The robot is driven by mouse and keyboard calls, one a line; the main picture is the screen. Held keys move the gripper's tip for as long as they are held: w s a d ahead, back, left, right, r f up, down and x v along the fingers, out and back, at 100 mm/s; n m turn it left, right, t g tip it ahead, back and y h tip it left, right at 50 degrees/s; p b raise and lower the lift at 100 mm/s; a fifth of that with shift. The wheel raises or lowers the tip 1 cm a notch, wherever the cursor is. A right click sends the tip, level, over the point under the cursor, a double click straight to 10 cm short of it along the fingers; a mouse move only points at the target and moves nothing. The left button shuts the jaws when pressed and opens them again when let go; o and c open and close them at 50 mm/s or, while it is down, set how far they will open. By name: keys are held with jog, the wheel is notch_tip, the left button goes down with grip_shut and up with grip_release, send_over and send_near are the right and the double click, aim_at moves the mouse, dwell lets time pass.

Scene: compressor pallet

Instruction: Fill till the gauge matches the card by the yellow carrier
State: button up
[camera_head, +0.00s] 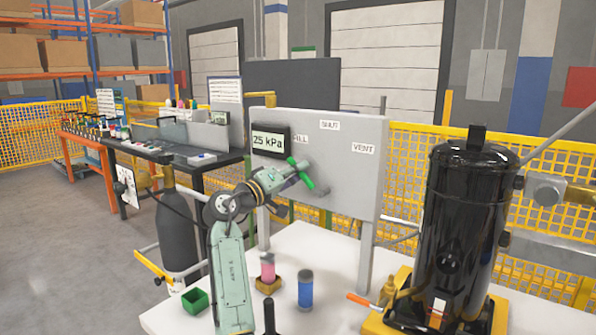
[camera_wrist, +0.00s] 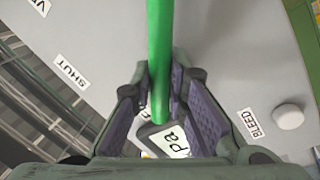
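The gauge (camera_head: 268,142) on the grey panel (camera_head: 350,185) reads 25 kPa; part of it shows upside down in the wrist view (camera_wrist: 175,140). A green lever (camera_head: 301,172) slants up and left from its hub, toward the partly hidden FILL label (camera_head: 301,139). My gripper (camera_head: 288,174) is at the lever. In the wrist view the green bar (camera_wrist: 160,55) runs between my fingers and fills the gap at their tips, so they look shut on it. Printed sheets (camera_head: 225,90) stand on the far bench, too small to read. I cannot tell which is the card, nor identify the yellow carrier.
A black tank (camera_head: 465,220) stands on a yellow base (camera_head: 480,320) at right. A dark cylinder (camera_head: 177,230) stands left of my arm.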

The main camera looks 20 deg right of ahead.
jog(key=o, duration=0.4)
jog(key=shift+o, duration=0.2)
jog(key=v, duration=1.2)
